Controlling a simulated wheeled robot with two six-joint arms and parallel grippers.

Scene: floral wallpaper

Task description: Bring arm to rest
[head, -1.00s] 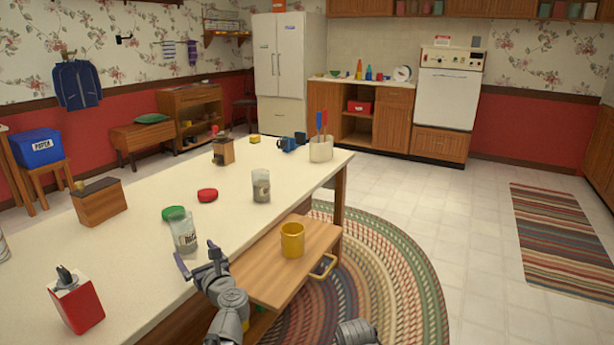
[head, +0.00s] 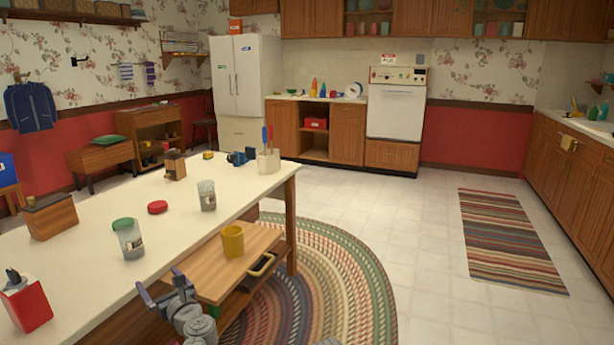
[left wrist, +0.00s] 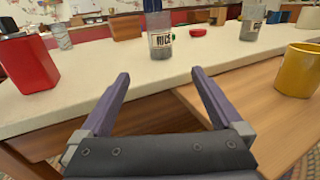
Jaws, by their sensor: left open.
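My left gripper (head: 161,284) is open and empty, in front of the cream table's edge and beside the pulled-out wooden drawer. In the left wrist view its two purple-grey fingers (left wrist: 160,76) are spread with nothing between them. The glass jar labelled RICE (head: 130,240) stands on the table beyond the fingers, apart from them; it also shows in the left wrist view (left wrist: 160,42). The yellow mug (head: 233,241) stands on the wooden drawer (head: 210,276), right of the gripper. My right gripper is not seen; only a grey bit of my arm shows at the bottom edge.
A round braided rug (head: 340,265) lies right of the table. The tiled floor beyond is open.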

